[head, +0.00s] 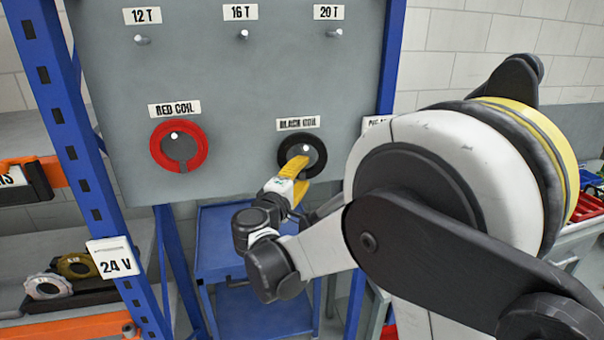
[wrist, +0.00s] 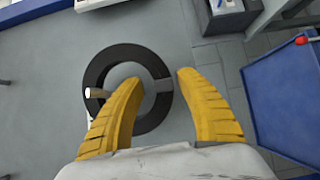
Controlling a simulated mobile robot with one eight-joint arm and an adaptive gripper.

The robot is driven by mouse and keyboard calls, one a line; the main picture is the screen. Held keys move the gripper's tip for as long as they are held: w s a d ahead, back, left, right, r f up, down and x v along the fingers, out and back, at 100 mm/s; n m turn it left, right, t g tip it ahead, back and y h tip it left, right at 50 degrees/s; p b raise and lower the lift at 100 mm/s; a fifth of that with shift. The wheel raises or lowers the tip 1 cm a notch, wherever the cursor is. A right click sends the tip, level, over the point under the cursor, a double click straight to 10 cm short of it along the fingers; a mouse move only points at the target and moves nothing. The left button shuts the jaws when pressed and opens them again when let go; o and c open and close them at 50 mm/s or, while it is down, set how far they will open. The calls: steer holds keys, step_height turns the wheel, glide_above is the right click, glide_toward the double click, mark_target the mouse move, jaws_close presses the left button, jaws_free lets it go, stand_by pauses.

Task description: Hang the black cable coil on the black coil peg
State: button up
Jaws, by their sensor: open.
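The black cable coil (head: 285,148) is a dark ring against the grey panel, under the BLACK COIL label (head: 298,123). The black coil peg (head: 305,149) shows inside the ring, near its top, and the coil appears to hang around it. In the wrist view the peg (wrist: 97,92) has a pale tip and overlaps the left side of the coil (wrist: 128,53). My gripper (head: 301,172) is at the coil's lower part. In the wrist view my gripper (wrist: 160,80) is open, one yellow finger over the ring's opening, the other outside its right edge. A visible gap separates the fingers.
A red coil (head: 158,152) hangs on its peg to the left. Three empty pegs, including the middle one (head: 243,35), are higher on the panel (head: 230,80). A blue cart (head: 240,235) stands below. A blue upright (head: 85,170) borders the panel's left side.

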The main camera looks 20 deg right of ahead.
steer(key=v, duration=1.1)
steer(key=s+d+f+m+g+y+b, duration=0.55)
steer(key=s+d+f+b, duration=0.25)
steer(key=s+d+f, duration=0.5)
steer(key=s+a+f+m+g+y+b, duration=0.1)
steer(key=s+a+f+m+y+b, duration=0.4)
steer(key=s+f, duration=0.5)
steer(key=shift+s+a, duration=0.4)
steer(key=shift+a, duration=0.2)
steer(key=shift+g, duration=0.25)
